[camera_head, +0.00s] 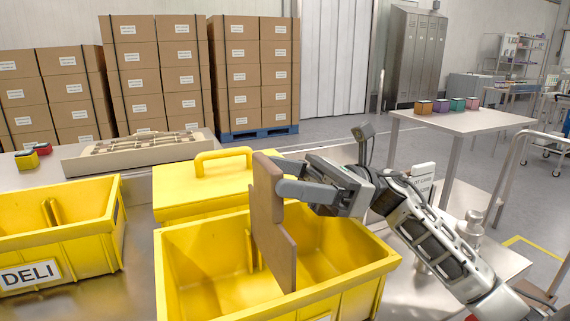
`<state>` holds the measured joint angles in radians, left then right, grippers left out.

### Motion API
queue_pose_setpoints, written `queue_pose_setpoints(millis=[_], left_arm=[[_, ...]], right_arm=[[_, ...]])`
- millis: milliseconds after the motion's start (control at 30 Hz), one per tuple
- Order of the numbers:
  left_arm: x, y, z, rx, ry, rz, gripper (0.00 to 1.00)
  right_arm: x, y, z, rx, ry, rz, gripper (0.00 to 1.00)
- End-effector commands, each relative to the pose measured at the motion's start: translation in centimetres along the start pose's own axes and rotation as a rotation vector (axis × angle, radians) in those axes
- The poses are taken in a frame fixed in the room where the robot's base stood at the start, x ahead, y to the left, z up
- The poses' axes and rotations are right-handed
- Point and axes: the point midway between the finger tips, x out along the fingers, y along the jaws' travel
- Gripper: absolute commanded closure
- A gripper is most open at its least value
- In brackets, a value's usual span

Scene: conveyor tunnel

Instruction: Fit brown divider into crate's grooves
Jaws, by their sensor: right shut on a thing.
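My right gripper (285,180) comes in from the right and is shut on the upper part of the brown divider (272,235). The divider is a thin upright board with a stepped outline. Its top stands well above the yellow crate (205,235) at front centre, and its lower part reaches down inside the opening. A raised vertical rib (252,254) shows on the crate's inner far wall, just behind the divider's left edge. I cannot tell whether the edges sit in the grooves; the near wall's inside is hidden. My left gripper is not in view.
A yellow lid (190,202) with a handle lies behind the crate. Another yellow crate (70,245) labelled DELI stands at left. A bottle (470,228) stands right, near my arm.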

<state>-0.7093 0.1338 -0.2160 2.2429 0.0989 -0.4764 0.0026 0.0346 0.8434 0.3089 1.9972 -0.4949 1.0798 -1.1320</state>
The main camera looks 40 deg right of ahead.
Motion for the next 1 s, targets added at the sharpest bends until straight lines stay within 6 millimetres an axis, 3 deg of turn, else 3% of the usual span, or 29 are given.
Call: queue_pose_setpoints(millis=[1000], left_arm=[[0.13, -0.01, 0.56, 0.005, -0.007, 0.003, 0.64]], right_arm=[[0.12, -0.03, 0.5, 0.0, -0.005, 0.0, 0.74]])
